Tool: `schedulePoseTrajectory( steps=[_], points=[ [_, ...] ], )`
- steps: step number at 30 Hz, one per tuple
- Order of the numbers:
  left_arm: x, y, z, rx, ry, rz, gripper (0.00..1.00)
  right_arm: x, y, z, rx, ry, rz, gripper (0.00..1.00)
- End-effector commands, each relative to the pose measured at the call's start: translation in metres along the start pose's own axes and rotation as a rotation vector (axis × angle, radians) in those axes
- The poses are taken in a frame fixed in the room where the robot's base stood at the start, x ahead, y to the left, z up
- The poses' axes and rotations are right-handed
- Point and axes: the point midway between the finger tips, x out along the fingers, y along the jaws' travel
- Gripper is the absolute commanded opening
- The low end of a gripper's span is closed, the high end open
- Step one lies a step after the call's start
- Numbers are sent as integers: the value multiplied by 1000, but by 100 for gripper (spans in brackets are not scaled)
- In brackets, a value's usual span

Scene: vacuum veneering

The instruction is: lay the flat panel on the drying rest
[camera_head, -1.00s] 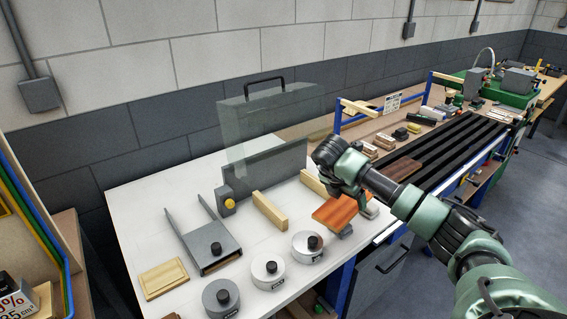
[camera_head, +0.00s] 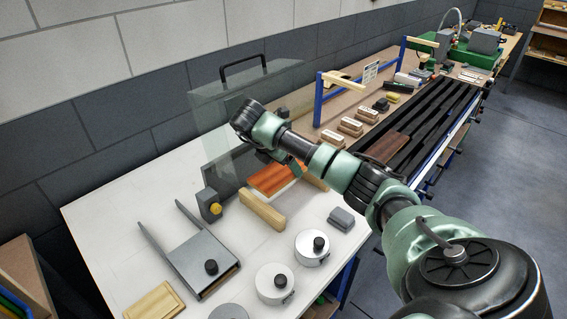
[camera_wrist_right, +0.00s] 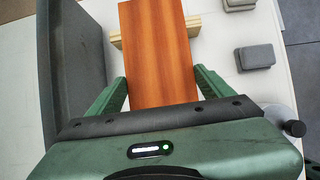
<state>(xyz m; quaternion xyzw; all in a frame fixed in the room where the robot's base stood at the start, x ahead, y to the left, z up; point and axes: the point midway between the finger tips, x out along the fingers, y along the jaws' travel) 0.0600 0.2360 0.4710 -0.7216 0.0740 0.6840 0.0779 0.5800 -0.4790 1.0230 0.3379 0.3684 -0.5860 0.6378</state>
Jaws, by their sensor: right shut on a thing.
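The flat panel (camera_head: 272,180), an orange-brown wood board, is held in my right gripper over the white table. In the right wrist view the panel (camera_wrist_right: 158,45) runs forward between the two green fingers of my right gripper (camera_wrist_right: 160,88). The drying rest appears as two pale wooden battens, the near one (camera_head: 262,213) and the far one (camera_head: 316,181). In the wrist view the panel crosses above a batten (camera_wrist_right: 192,27). I cannot tell whether it touches the battens. My right forearm partly hides the panel's far side. My left gripper is not in view.
A clear upright cover with a black handle (camera_head: 245,66) stands behind. A grey plate with a yellow knob (camera_head: 214,208), a grey press (camera_head: 203,260) and round weights (camera_head: 312,246) surround the battens. A grey block (camera_head: 341,218) lies to the right.

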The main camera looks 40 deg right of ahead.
Motion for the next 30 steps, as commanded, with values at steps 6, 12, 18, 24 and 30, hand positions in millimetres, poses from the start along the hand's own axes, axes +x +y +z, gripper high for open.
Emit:
schedulePoseTrajectory(
  steps=[6, 12, 18, 24, 30],
  points=[
    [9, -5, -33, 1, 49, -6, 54, 7, 0, -5, 0, -6, 1, 35],
    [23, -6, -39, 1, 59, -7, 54, 23, 0, -13, 0, -6, 1, 35],
    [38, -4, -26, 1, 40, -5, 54, 39, 0, -23, 0, -7, 1, 35],
    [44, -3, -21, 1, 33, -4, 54, 47, 0, -27, 0, -7, 2, 35],
    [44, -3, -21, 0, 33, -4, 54, 47, 0, -27, 0, -6, 2, 35]
  ],
)
